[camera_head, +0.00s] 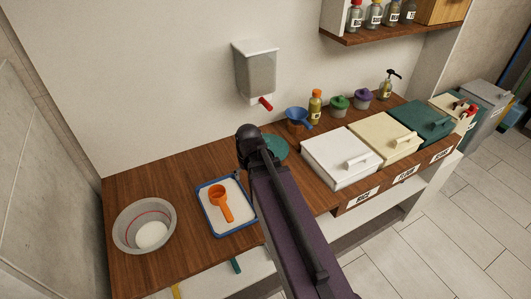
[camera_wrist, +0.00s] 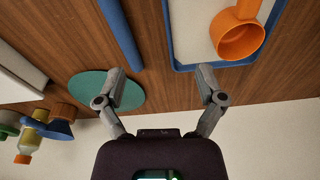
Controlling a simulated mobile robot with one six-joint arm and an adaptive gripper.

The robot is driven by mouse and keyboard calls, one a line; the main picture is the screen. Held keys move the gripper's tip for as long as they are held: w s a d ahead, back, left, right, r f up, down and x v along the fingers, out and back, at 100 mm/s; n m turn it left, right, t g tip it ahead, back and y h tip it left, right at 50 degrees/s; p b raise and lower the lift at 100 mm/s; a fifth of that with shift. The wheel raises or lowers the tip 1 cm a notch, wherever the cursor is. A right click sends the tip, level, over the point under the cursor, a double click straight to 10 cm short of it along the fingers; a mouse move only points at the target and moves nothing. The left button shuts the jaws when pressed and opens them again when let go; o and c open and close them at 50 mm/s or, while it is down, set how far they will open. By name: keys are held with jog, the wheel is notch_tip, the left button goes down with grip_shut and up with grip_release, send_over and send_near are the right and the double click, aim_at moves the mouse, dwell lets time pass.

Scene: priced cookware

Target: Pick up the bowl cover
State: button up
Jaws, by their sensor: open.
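The bowl cover appears to be a flat teal disc (camera_head: 276,147) lying on the wooden counter. In the head view my arm hides part of it. In the wrist view the disc (camera_wrist: 89,91) lies left of centre, and the left finger overlaps its right part in the picture. My gripper (camera_wrist: 159,82) is open and empty, its fingers wide apart. I cannot tell its height above the counter. The gripper's fingers are hidden in the head view.
A blue-rimmed tray (camera_head: 207,218) with an orange scoop (camera_head: 219,200) lies left of my arm. A clear bowl (camera_head: 124,226) stands at far left. A blue funnel (camera_head: 298,116), a yellow bottle (camera_head: 315,106) and lidded bins (camera_head: 339,151) stand right. A dispenser (camera_head: 256,72) hangs above.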

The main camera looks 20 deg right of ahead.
aim_at(268, 139)
jog(key=w+d+f+t+b, duration=0.1)
jog(key=w+d, duration=0.1)
jog(key=d, duration=0.2)
jog(key=w+d+f+m+t+b, duration=0.1)
jog(key=w+d+f+b, duration=0.1)
jog(key=d, duration=0.2)
jog(key=w+d+f+b, duration=0.1)
jog(key=w+d, duration=0.1)
jog(key=d, duration=0.3)
jog(key=shift+w+f+t+h, duration=0.25)
jog(key=shift+t+h, duration=0.15)
jog(key=shift+w+d+m+b, duration=0.1)
jog(key=shift+d+m+b, duration=0.2)
jog(key=shift+d, duration=0.1)
jog(key=w, duration=0.3)
jog(key=w+d, duration=0.1)
jog(key=w, duration=0.3)
jog(key=w+d, duration=0.1)
jog(key=w, duration=0.2)
jog(key=shift+w+d, duration=0.1)
jog(key=shift+w, duration=0.2)
jog(key=shift+w, duration=0.1)
